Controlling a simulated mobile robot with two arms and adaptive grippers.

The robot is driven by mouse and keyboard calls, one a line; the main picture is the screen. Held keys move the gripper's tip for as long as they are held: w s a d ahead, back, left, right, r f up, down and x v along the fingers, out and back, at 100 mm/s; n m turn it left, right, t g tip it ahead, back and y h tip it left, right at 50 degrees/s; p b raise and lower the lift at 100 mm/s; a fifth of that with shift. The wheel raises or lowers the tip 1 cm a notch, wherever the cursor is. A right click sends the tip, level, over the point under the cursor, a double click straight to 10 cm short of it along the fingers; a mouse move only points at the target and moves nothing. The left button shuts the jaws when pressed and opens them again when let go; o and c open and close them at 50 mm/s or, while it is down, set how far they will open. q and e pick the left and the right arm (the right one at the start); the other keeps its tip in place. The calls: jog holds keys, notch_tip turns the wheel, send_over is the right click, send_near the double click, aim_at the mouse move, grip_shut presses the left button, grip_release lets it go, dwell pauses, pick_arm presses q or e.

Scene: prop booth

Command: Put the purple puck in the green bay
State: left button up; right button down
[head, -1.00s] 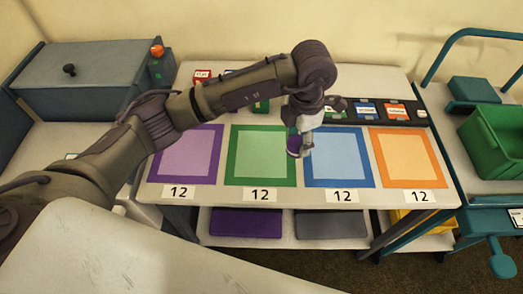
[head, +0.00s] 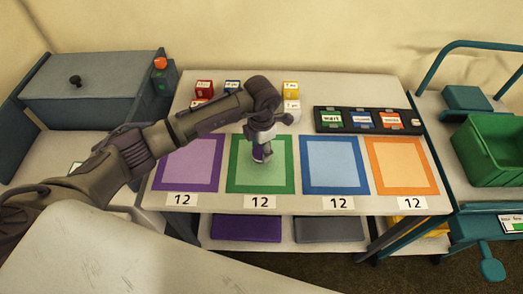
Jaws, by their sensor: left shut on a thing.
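The purple puck (head: 259,155) is between the fingers of my left gripper (head: 262,152), partly hidden by them. My left gripper is shut on it, over the middle of the green bay (head: 235,181). I cannot tell whether the puck touches the bay's surface. The green bay is a light green square with a darker green border, second from the left on the table. My right gripper is not in view.
The purple bay (head: 167,184) is to the left; the blue bay (head: 335,186) and orange bay (head: 402,185) are to the right. Several small labelled blocks stand behind the arm. A black card holder (head: 322,127) lies at the back right. A green crate (head: 490,145) is at far right.

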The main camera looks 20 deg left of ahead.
pick_arm(q)
notch_tip(320, 180, down, 2)
jog(key=shift+f, duration=0.3)
jog(key=o, duration=1.2)
jog(key=shift+r, duration=0.5)
notch_tip(320, 180, up, 11)
jog(key=b, duration=0.2)
jog(key=shift+r+b, duration=0.2)
jog(key=shift+b, duration=0.1)
